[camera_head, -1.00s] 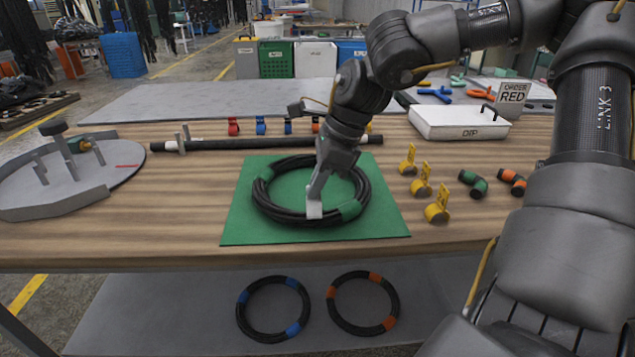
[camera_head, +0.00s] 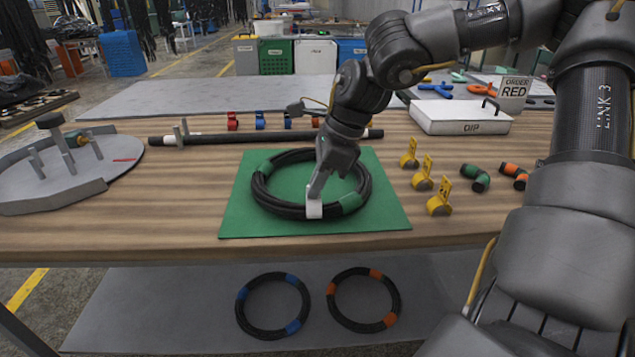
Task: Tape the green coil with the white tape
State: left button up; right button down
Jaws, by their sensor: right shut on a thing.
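The green coil (camera_head: 267,202), a black hose ring with green bands, lies flat on a green mat (camera_head: 250,226) on the wooden table. A piece of white tape (camera_head: 314,209) sits at the coil's near side. My right gripper (camera_head: 315,198) reaches down over the coil's middle, its fingertips at the white tape. It is shut there; the fingertips hide part of the tape and coil, so I cannot tell whether the tape goes around the hose. My left gripper is not in view.
A black rod (camera_head: 230,137) lies behind the mat. A grey round fixture (camera_head: 60,180) is at left. Blue-banded (camera_head: 248,322) and orange-banded (camera_head: 348,322) coils lie below.

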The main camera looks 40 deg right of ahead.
jog(key=shift+f+b, duration=0.6)
jog(key=shift+f, duration=0.05)
dwell(0.4)
jog(key=c, duration=1.5)
grip_release()
jog(key=shift+r, duration=0.15)
jog(key=p+v, duration=0.2)
jog(key=v, duration=0.8)
jog(key=shift+s+d+r, duration=0.15)
jog(key=shift+d+r, duration=0.05)
jog(key=shift+r, duration=0.05)
